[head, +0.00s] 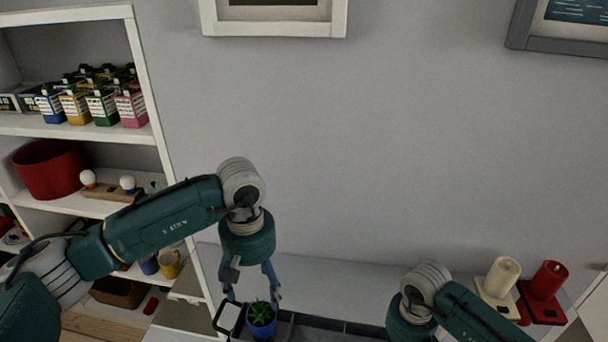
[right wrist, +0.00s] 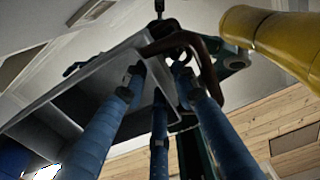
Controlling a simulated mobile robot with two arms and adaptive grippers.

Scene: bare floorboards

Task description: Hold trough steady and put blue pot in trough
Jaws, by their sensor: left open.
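The blue pot (head: 262,325) with a green succulent shows at the bottom of the head view, at the left end of the dark grey trough (head: 312,328). I cannot tell whether it rests on the trough's floor. My left gripper (head: 252,297) points down with its fingers open, just above and around the pot's top. The trough's handle (head: 226,319) shows left of the pot. In the right wrist view, my right gripper (right wrist: 158,85) has its blue fingers at the trough's wall (right wrist: 85,72) and a dark handle; whether they grip is unclear. The head view hides this gripper.
A white shelf unit (head: 145,75) with cartons, a red pot (head: 48,168) and mugs stands at the left. A cream candle (head: 502,277) and a red candle (head: 548,281) stand at the right. A large yellow object (right wrist: 275,40) is close in the right wrist view.

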